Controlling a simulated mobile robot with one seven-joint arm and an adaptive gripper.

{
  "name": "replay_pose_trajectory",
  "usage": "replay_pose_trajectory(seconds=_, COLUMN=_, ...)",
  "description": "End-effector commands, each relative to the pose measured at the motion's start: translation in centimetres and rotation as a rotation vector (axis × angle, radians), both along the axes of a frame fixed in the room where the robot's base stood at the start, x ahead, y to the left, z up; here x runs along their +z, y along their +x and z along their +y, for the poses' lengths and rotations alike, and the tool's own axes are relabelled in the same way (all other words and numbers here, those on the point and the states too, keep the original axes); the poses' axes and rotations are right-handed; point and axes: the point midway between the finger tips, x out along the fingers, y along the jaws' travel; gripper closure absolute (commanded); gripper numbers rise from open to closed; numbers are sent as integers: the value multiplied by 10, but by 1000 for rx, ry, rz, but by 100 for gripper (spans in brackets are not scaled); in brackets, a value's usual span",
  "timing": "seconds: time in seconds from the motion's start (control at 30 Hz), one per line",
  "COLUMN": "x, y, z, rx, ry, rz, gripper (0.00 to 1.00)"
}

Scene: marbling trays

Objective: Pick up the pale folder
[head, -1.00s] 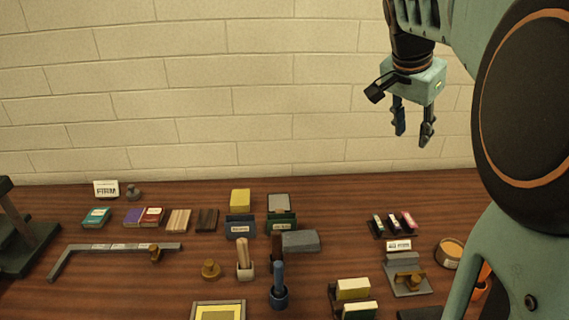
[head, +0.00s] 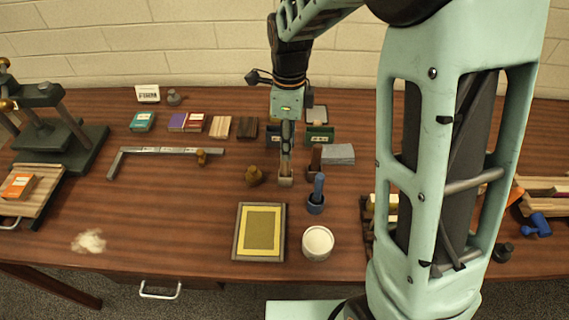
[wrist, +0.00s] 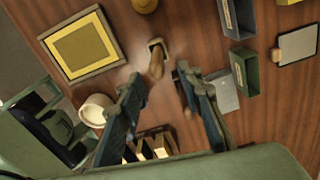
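The pale folder (head: 285,171) appears to be the light wooden stick standing in a small square holder (head: 286,181) near the middle of the table. In the wrist view the folder (wrist: 156,69) leans out of its holder (wrist: 158,45) toward the camera. My gripper (head: 286,143) points down directly above it. In the wrist view my gripper (wrist: 160,78) is open, with one finger on each side of the folder's top end. I cannot tell whether either finger touches it.
A blue-handled tool in a round pot (head: 316,205) and a dark brown tool (head: 315,158) stand close to the right. A white tub (head: 318,244) and a yellow framed tray (head: 237,232) lie nearer. A brass knob (head: 254,176) is to the left.

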Motion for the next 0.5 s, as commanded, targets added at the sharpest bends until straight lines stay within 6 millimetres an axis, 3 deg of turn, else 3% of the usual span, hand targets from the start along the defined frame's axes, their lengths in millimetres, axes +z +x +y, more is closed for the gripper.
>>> replay_pose_trajectory(seconds=0.23, x=-20, y=-2, z=2, rx=2, ry=-1, rz=2, gripper=67)
replay_pose_trajectory(seconds=0.5, x=-56, y=-3, z=5, rx=0, ry=0, rz=0, gripper=67)
